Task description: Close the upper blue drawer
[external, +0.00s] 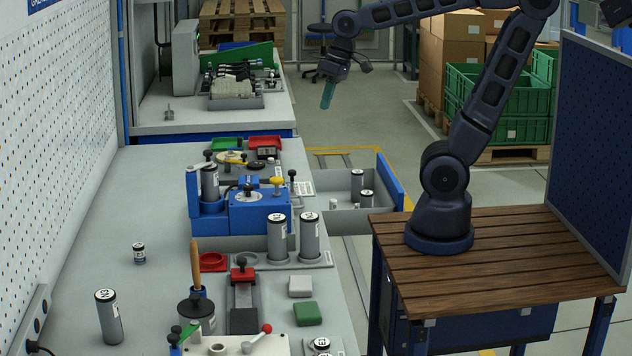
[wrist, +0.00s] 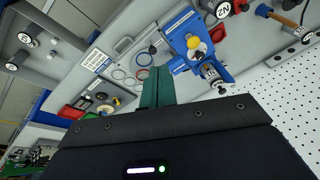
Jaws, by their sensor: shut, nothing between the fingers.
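A drawer with a blue front (external: 391,181) stands pulled out from the right side of the workbench in the external view. Its grey tray (external: 335,200) holds grey cylinders. Whether another drawer lies below is hidden. My gripper (external: 327,96) has teal fingers, pointing down and closed together with nothing in them. It is in the air beyond the drawer, apart from it. The fingers (wrist: 157,88) also show mid-frame in the wrist view.
The workbench (external: 150,200) carries a blue fixture (external: 258,212), several cylinders, and red and green trays. My arm's base stands on a slatted wooden table (external: 500,250) at right. Green crates (external: 510,95) and cartons stand behind. Open floor lies beyond the drawer.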

